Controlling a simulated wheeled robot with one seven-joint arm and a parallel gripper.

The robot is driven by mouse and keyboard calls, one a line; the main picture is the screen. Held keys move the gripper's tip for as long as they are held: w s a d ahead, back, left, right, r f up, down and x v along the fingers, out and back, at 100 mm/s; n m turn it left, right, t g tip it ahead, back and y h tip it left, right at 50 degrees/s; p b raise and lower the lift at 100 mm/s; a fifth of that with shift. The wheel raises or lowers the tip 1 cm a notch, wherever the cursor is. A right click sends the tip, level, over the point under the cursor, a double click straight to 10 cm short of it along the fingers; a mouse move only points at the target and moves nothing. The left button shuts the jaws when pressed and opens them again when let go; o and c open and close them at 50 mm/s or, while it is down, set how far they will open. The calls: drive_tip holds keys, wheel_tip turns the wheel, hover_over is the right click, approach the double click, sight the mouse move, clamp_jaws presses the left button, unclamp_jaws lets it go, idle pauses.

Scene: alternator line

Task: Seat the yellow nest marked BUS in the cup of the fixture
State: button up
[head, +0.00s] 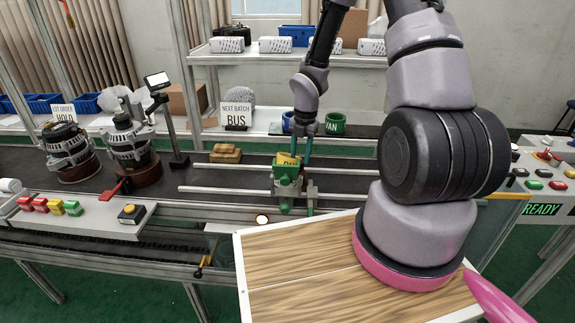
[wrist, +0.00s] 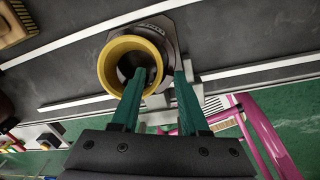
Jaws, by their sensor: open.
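The yellow nest (wrist: 107,70) shows as an open ring on a dark grey angular plate, the fixture (wrist: 165,28), in the wrist view. How deep it sits in the cup is hidden. In the head view a bit of the yellow nest (head: 286,158) shows above the fixture, partly behind my fingers. My gripper (wrist: 160,74) is open. Its left green fingertip overlaps the ring's opening and its right one is just outside the ring's right side, so the wall lies between them. I cannot tell whether they touch it.
A green nest (head: 335,123) marked VAN and a blue nest (head: 288,121) stand behind the rails. A sign (head: 236,116) reads NEXT BATCH BUS. Two alternators (head: 130,142) stand further left. A wooden-topped table (head: 290,265) is in front.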

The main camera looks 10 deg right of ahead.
drive_tip(key=shift+f, duration=0.55)
clamp_jaws()
idle(1.0)
